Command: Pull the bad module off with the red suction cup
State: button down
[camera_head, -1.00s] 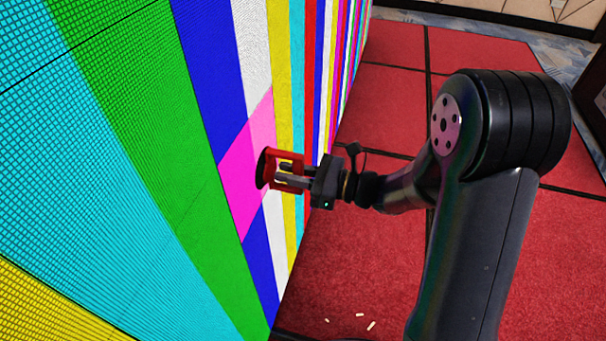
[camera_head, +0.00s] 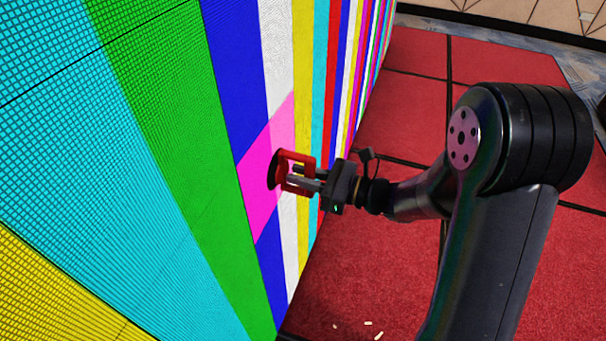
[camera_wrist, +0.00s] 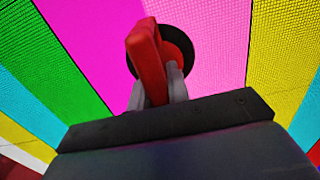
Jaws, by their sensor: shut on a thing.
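The bad module (camera_head: 262,205) is the magenta and pink patch that breaks the blue and white stripes of the video wall. In the wrist view, the module (camera_wrist: 105,50) fills the middle behind the cup. The red suction cup (camera_head: 297,158) has a red handle and a dark round pad. My gripper (camera_head: 296,175) is shut on its handle. The pad faces the module and appears to be at its surface, but I cannot tell whether it is sealed. In the wrist view the red handle (camera_wrist: 146,60) stands between my finger tips, with the dark disc behind it.
The striped video wall (camera_head: 160,130) runs along the left and away to the back. Red carpet (camera_head: 400,110) with dark seams covers the floor at right. Several small pale pieces (camera_head: 370,324) lie on the carpet near the wall's foot.

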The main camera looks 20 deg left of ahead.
jog(key=shift+a, duration=0.3)
jog(key=shift+d, duration=0.75)
dwell(1.3)
jog(key=d, duration=0.6)
jog(key=shift+s+d, duration=0.3)
jog(key=shift+d, duration=0.05)
dwell(0.9)
jog(key=shift+r, duration=0.1)
